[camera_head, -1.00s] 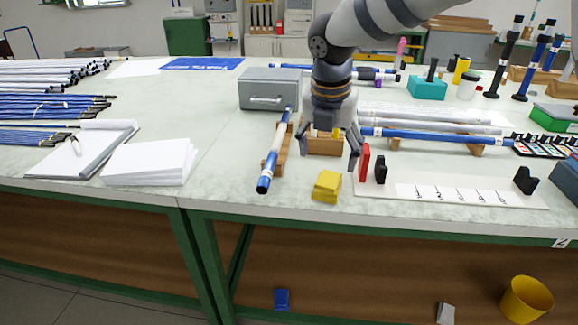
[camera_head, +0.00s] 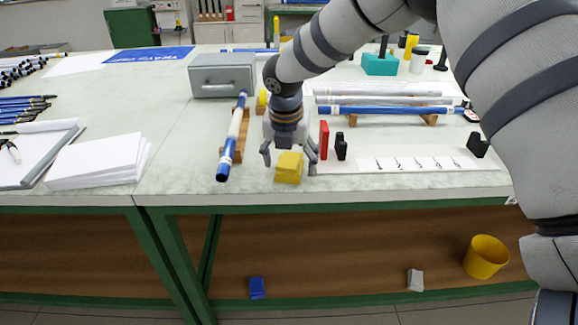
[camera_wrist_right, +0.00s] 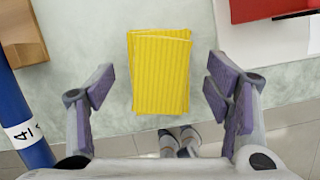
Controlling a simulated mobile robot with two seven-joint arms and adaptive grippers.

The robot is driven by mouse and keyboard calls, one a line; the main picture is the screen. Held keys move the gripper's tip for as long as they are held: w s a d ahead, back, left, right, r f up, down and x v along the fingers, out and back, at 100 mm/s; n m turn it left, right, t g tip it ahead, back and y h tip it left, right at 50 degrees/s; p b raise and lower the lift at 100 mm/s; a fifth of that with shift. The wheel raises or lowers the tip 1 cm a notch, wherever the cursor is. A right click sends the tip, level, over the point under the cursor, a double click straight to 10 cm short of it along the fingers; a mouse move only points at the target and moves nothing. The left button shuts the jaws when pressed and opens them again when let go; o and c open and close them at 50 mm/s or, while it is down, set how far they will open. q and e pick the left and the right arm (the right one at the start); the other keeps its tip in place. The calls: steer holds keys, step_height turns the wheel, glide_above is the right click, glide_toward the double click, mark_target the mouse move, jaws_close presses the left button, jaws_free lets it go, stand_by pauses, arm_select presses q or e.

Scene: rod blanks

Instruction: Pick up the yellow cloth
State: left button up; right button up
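The yellow cloth (camera_head: 288,168) is a small folded stack near the front edge of the table. It also shows in the right wrist view (camera_wrist_right: 159,70), flat on the table and centred ahead of the fingers. My right gripper (camera_head: 290,160) is open above and around the cloth, with one finger to each side. In the right wrist view the two fingers (camera_wrist_right: 160,95) are wide apart and nothing is between their pads except the view of the cloth's near part. My left gripper is not in view.
A blue-and-white rod (camera_head: 232,140) on a wooden rest lies left of the cloth. A red block (camera_head: 323,140) and a numbered white strip (camera_head: 415,164) lie to its right. A grey box (camera_head: 222,75) stands behind. The table's front edge is close.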

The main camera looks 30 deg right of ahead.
mark_target(290, 158)
steer(key=c, duration=1.1)
steer(key=shift+c, duration=0.2)
steer(key=v, duration=0.4)
steer(key=shift+w+d+r, duration=0.1)
steer(key=shift+w+d, duration=0.2)
steer(key=s+a+r+p, duration=0.3)
steer(key=s+a+r, duration=0.2)
steer(key=s+r, duration=0.4)
steer(key=s, duration=0.4)
steer(key=o, duration=0.6)
steer(key=c, duration=0.5)
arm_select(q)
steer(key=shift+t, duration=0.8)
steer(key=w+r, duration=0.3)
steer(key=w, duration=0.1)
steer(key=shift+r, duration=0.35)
arm_select(e)
steer(key=shift+w+r, duration=0.1)
steer(key=shift+w, duration=0.05)
